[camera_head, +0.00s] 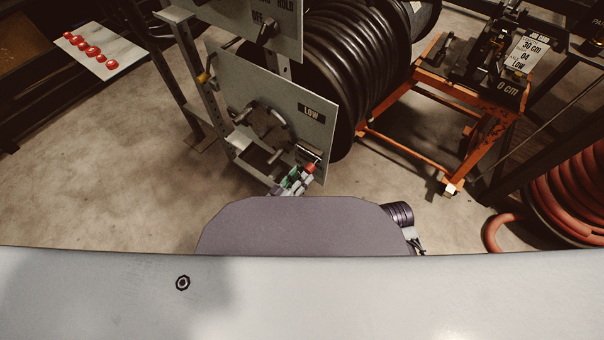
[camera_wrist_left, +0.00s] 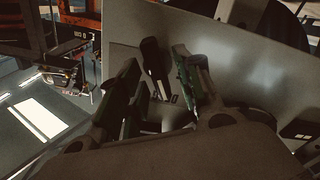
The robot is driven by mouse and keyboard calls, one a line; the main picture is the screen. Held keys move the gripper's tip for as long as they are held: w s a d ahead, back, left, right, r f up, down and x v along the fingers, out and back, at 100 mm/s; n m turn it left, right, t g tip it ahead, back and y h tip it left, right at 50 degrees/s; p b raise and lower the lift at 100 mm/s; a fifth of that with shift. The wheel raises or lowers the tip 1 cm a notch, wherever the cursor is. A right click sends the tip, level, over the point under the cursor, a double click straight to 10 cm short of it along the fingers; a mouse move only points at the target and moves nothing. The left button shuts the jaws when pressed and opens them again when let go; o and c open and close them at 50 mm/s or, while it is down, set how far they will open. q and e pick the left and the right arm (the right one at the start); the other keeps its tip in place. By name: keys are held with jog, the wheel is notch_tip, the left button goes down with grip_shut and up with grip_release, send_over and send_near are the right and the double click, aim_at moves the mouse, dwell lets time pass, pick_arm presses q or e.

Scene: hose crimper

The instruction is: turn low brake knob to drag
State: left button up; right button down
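The grey LOW panel (camera_head: 315,135) stands upright at the front of the black hose reel, with a dark handwheel (camera_head: 263,124) on its left half. My left gripper (camera_head: 294,181) is at the panel's lower right corner, with green finger pads showing. In the left wrist view, the gripper (camera_wrist_left: 160,95) has its fingers apart. A dark knob or lever (camera_wrist_left: 152,58) on the panel face appears between them, and I see a gap on both sides. Its pointing direction and the panel lettering beside it are too small to read. My right gripper is out of view.
A second grey panel marked HOLD (camera_head: 280,30) is mounted above. The black hose reel (camera_head: 345,60) lies behind the panels. An orange stand (camera_head: 470,150) and red hose coil (camera_head: 570,200) are to the right. Open floor (camera_head: 110,190) lies to the left.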

pick_arm(q)
jog(key=v, duration=1)
jog(key=shift+s+a, duration=0.25)
jog(key=shift+s, duration=0.05)
dwell(0.4)
